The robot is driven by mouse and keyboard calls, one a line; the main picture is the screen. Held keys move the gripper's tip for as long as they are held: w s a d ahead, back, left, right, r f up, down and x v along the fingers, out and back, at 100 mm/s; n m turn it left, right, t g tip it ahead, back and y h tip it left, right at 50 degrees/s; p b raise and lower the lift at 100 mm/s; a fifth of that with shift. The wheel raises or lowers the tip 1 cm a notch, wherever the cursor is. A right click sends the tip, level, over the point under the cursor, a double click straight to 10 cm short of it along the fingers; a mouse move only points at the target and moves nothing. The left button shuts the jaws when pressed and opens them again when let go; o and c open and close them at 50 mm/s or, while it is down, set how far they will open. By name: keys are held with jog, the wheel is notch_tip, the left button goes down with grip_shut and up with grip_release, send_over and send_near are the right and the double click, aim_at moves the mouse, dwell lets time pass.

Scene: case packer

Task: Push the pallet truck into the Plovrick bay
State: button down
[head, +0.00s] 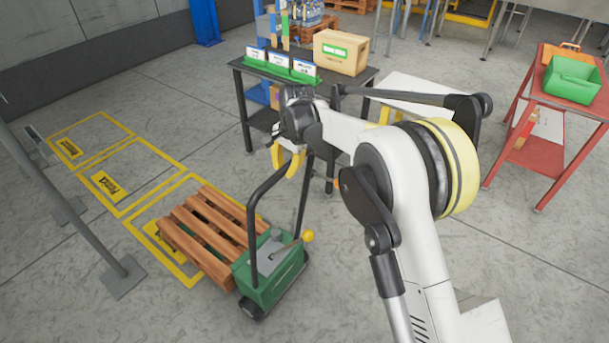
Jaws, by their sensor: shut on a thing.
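The pallet truck (272,272) is green, with a dark upright loop handle and a yellow-knobbed lever. It carries a wooden pallet (212,232) on its left side. My gripper (288,165), with yellow fingers, is shut on the top bar of the handle. Three yellow-outlined bays lie on the floor: a far one (68,148), a middle one (110,187) and a near one (160,243). Each has a yellow label, too small to read surely. The pallet overlaps the near bay and hides part of its label and outline. The truck body stands to the right of that bay.
A dark table (245,67) with sign cards and a cardboard box (341,51) stands behind my gripper. A grey post with a foot plate (124,277) stands left of the near bay. A red cart (540,150) with a green bin is at right. The far and middle bays are empty.

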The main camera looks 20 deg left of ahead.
jog(key=a, duration=0.1)
jog(key=w+a, duration=0.1)
jog(key=a, duration=0.1)
jog(key=shift+a+f, duration=0.1)
jog(key=shift+a, duration=0.05)
jog(key=c, duration=1.2)
grip_release()
jog(key=shift+w, duration=0.1)
jog(key=shift+c, duration=0.2)
notch_tip(320, 180, up, 12)
jog(key=d, duration=0.2)
jog(key=shift+s+d, duration=0.2)
jog(key=shift+s, duration=0.2)
